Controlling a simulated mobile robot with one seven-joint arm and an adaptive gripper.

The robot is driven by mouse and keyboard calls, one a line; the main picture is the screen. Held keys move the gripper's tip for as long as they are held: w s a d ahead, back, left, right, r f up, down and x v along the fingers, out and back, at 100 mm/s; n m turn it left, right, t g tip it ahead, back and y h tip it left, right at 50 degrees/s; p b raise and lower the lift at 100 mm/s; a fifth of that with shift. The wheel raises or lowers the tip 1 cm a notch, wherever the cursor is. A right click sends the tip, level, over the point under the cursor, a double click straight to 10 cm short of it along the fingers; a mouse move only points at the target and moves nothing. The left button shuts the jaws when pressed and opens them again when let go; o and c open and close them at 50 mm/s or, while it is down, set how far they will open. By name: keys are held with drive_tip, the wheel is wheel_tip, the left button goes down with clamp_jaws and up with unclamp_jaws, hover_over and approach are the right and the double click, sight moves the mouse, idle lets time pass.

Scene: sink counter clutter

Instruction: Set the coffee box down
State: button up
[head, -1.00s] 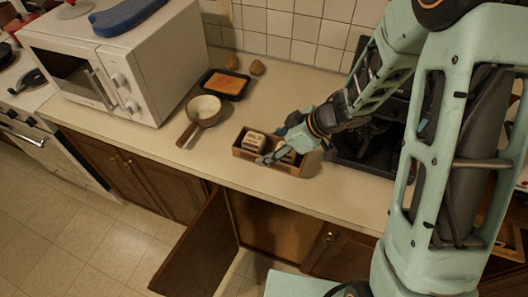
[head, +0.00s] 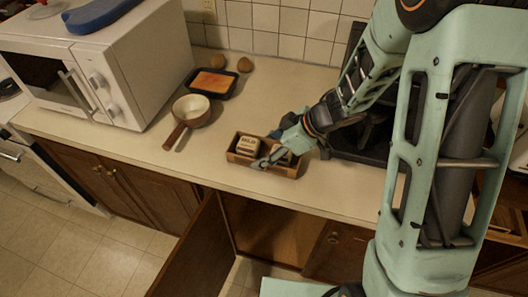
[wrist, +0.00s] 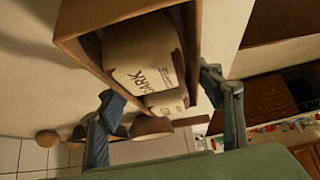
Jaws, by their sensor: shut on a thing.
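The coffee box (head: 239,158) is a small brown open-topped wooden box in the head view, at the front half of the counter. It holds pale packs with dark lettering; one reads "DARK" in the wrist view (wrist: 143,62). My gripper (head: 272,157) is at the box's right part, its fingers across the box. In the wrist view my gripper (wrist: 160,90) has one finger on each side of the box, shut on it. The box looks about level, at or very close to the counter (head: 300,95); I cannot tell whether its underside touches.
A pan (head: 191,109) with a brown handle lies left of the box. A white microwave (head: 120,75) stands left. A cabinet door (head: 190,250) hangs open below.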

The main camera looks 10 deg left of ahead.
drive_tip(key=o, duration=1.2)
drive_tip(key=shift+f, duration=0.1)
drive_tip(key=shift+c, duration=0.2)
drive_tip(key=shift+d+r, duration=0.1)
drive_tip(key=shift+r, duration=0.25)
drive_tip(key=p+v, duration=0.2)
drive_tip(key=v, duration=0.9)
drive_tip(key=shift+d+p, duration=0.3)
drive_tip(key=shift+p, duration=0.05)
drive_tip(key=shift+r, duration=0.15)
